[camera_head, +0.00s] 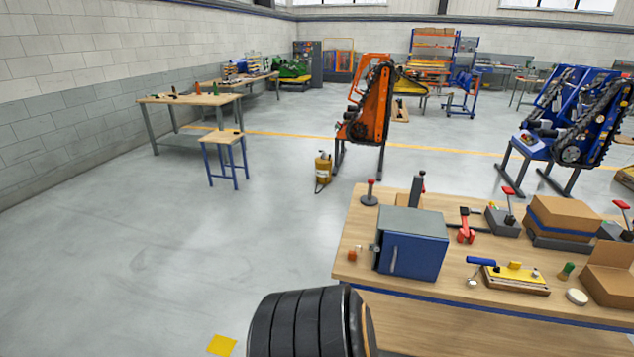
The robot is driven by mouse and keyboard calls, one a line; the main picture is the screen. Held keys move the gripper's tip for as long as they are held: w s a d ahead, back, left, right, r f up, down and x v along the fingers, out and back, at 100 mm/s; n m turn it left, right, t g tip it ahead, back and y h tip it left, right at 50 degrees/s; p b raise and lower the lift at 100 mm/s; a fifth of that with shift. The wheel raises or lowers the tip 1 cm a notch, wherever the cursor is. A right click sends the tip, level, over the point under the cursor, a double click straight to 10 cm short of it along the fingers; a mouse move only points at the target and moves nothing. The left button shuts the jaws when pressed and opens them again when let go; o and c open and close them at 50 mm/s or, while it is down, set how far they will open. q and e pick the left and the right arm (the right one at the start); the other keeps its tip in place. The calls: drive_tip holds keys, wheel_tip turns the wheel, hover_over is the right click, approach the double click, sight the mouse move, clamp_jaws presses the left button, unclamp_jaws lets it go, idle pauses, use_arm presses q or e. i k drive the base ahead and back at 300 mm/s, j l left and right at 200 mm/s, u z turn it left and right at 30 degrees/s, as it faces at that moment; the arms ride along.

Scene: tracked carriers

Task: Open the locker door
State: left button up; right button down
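The locker (425,257) is a small box with a grey top and a blue front, standing on the near wooden workbench at right. Its blue front door looks shut. A thin light upright handle (394,260) shows near the left side of that front. A small grey knob-like part sticks out at the locker's left side. The inside of the locker is hidden. Neither of my grippers is in view.
The workbench (350,235) also holds a red-topped post (370,193), a blue-handled yellow fixture (515,276), a small orange block (352,255) and cardboard boxes (565,213). A black ribbed form (300,322) covers part of the bottom edge. Floor at left is clear.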

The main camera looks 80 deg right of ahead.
sight(418, 256)
drive_tip(key=z, duration=3.55)
